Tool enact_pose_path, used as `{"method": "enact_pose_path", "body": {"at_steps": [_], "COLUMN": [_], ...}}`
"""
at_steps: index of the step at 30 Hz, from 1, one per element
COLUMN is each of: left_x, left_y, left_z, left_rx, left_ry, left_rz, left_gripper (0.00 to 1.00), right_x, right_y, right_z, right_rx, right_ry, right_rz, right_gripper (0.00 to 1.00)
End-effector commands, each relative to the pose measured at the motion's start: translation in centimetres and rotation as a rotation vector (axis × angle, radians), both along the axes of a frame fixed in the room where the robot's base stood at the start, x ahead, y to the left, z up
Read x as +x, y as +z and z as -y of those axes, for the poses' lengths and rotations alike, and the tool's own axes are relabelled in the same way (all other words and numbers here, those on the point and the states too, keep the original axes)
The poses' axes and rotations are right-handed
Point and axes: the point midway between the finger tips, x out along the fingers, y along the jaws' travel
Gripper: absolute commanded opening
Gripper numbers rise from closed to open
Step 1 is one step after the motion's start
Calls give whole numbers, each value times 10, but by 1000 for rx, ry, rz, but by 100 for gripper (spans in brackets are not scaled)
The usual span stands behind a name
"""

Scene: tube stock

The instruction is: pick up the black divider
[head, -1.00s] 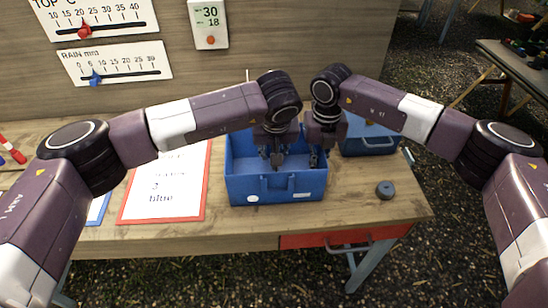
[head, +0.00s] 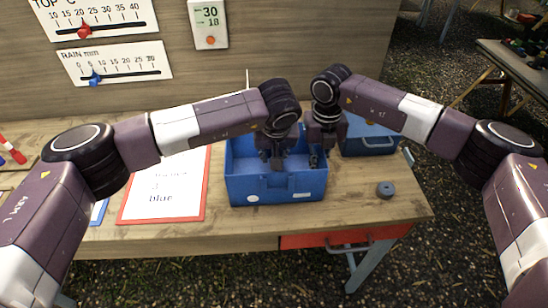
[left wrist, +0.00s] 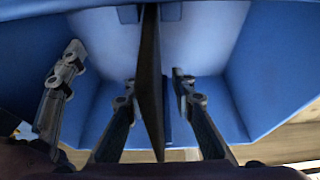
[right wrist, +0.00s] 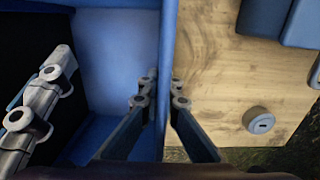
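The black divider (left wrist: 151,85) stands on edge inside the blue bin (head: 265,190), seen nearly edge-on in the left wrist view. My left gripper (left wrist: 155,88) is open, with one finger on each side of the divider and narrow gaps between. In the head view, this gripper (head: 277,157) is inside the bin and hides the divider. My right gripper (right wrist: 164,88) straddles the bin's right wall and looks shut on it. It shows at the bin's right side in the head view (head: 315,157). A dark face of the divider (right wrist: 25,55) shows in the right wrist view.
A second blue bin (head: 370,146) stands behind right. A grey round puck (head: 385,189) lies on the table (head: 370,215) to the right. A red-edged sign (head: 167,190) lies left of the bin. The table's front strip is clear.

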Motion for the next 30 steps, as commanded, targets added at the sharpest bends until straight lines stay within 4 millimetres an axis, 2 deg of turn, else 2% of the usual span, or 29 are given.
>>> {"method": "enact_pose_path", "body": {"at_steps": [4,11,23,26,30], "left_x": [0,0,0,1,1], "left_y": [0,0,2,11,41], "left_z": [0,0,0,0,0], "left_rx": [0,0,-1,-1,0], "left_ry": [0,0,0,0,0], "left_rz": [0,0,0,2,6], "left_gripper": [23,0,0,0,0], "right_x": [0,0,0,0,0], "right_y": [0,0,0,0,0], "right_z": [0,0,0,0,0], "right_rx": [1,0,1,1,1], "right_ry": [0,0,0,0,0], "right_rz": [0,0,0,0,0], "right_gripper": [0,0,0,0,0]}}
